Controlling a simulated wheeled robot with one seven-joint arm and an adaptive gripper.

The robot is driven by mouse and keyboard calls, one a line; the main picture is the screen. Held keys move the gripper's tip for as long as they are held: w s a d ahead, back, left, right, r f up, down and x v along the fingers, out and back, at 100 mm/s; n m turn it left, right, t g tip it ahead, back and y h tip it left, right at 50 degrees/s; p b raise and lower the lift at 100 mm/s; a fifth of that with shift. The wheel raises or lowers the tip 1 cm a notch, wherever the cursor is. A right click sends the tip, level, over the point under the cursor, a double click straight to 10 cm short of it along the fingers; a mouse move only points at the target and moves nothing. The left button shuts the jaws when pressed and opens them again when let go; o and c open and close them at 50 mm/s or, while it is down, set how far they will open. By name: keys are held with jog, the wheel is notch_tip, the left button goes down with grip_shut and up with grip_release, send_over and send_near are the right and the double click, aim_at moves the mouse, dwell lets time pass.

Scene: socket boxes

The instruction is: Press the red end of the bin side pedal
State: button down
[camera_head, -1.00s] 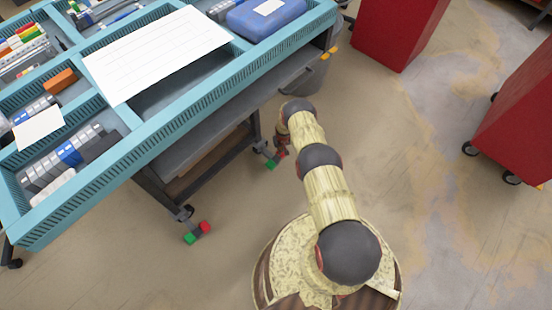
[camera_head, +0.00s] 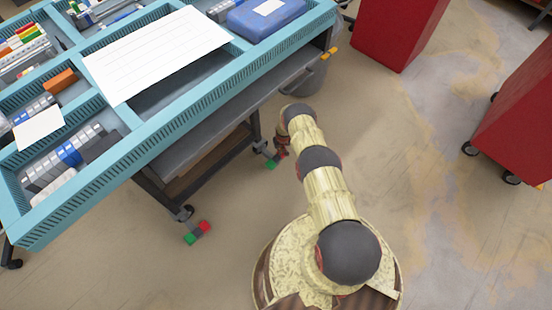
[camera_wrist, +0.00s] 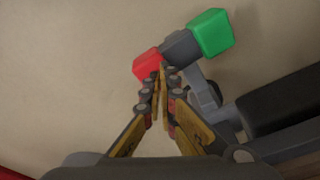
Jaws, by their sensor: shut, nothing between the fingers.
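The bin side pedal is a small bar with a red end (camera_wrist: 147,64) and a green end (camera_wrist: 212,33), joined by a grey middle, at a cart caster. In the head view its green end (camera_head: 271,164) shows low by the caster, and part of its red end (camera_head: 284,153) shows beside my arm. My gripper (camera_wrist: 162,68) is shut and empty. In the wrist view its fingertips overlap the lower right edge of the red end, beside the grey middle. I cannot tell whether they touch it. In the head view the gripper is mostly hidden behind my arm.
The cart (camera_head: 110,150) with a teal tray top overhangs the pedal. A second red and green pedal (camera_head: 198,232) sits at its nearer caster. A grey bin (camera_head: 312,76) stands behind my arm. Red cabinets (camera_head: 400,30) stand to the right, with open floor between.

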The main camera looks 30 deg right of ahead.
jog(key=shift+s+a+f, duration=0.1)
jog(key=shift+s, duration=0.1)
jog(key=shift+w+r+p, duration=0.1)
jog(key=shift+r+p, duration=1.8)
jog(key=shift+r, duration=1.55)
